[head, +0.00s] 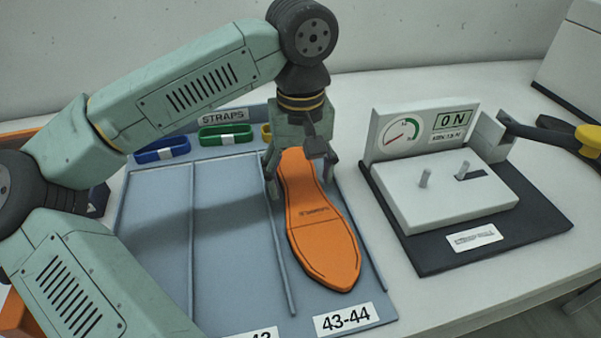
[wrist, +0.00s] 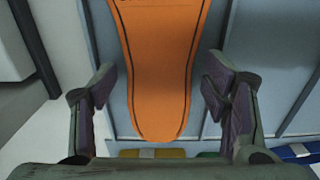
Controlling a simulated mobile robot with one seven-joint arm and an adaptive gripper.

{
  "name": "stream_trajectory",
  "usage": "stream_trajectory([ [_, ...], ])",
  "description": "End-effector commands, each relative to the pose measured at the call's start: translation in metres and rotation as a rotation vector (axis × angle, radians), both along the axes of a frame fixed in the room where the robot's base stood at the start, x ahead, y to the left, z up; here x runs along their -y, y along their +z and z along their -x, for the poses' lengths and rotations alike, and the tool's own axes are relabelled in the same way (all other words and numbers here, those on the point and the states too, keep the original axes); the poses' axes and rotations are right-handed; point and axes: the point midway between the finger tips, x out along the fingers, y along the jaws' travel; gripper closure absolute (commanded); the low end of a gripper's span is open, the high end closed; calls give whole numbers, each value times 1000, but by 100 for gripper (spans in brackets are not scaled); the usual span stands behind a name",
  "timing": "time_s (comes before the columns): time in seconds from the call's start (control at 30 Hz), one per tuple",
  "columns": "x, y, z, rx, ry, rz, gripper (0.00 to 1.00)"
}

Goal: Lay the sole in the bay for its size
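The orange sole (head: 322,240) lies lengthwise in the right-hand bay, marked by the 43-44 label (head: 344,319), with its wide end near the label. The print on the sole is too small to read. My gripper (head: 301,184) is over the narrow end, one finger on each side. In the wrist view, the sole (wrist: 158,60) runs between the fingers of my gripper (wrist: 160,92), with a gap on both sides, so the gripper is open. I cannot tell whether the sole rests fully flat on the grey-blue tray (head: 155,215).
A STRAPS sign (head: 223,115) stands behind the bays, with a blue strap (head: 160,151), a green strap (head: 226,136) and a partly hidden yellow one. To the right is a press-like machine (head: 445,190) with a gauge and an ON sign.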

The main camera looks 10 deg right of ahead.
Motion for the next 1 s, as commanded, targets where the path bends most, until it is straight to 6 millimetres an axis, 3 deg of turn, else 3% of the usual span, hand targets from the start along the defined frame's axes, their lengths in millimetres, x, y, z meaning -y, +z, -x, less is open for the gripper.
stream_trajectory([
  [0.1,0,0,0,0,0,0,21],
  [0.47,0,3,0,0,0,0,21],
  [0.63,1,27,0,3,-1,0,21],
  [1.0,0,102,0,2,2,-1,21],
])
